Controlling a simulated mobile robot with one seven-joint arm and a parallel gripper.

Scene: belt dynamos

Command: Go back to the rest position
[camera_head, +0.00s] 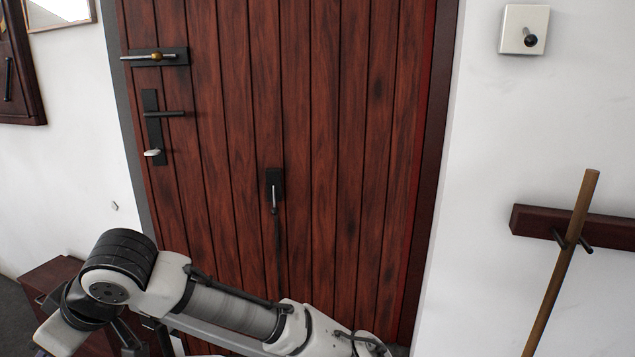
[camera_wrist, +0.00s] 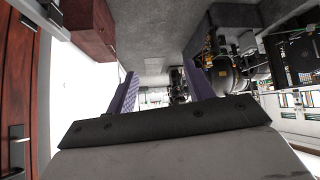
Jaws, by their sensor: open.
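My gripper shows in the wrist view (camera_wrist: 162,92). Its two purple-grey fingers stand well apart with nothing between them. In the head view my arm stretches across the bottom, in front of a closed red-brown plank door (camera_head: 325,150), and the gripper itself is out of that picture. The door also shows at the left edge of the wrist view (camera_wrist: 15,75). The wrist view looks past the fingers over grey floor (camera_wrist: 140,40) towards machinery.
A wooden pole (camera_head: 560,270) leans by a wall rack (camera_head: 535,221) at right. A white switch plate (camera_head: 512,38) is above. A low red-brown cabinet (camera_head: 45,280) stands at lower left. Dark machinery (camera_wrist: 235,75) fills the wrist view's right. The door carries black handles (camera_head: 155,125).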

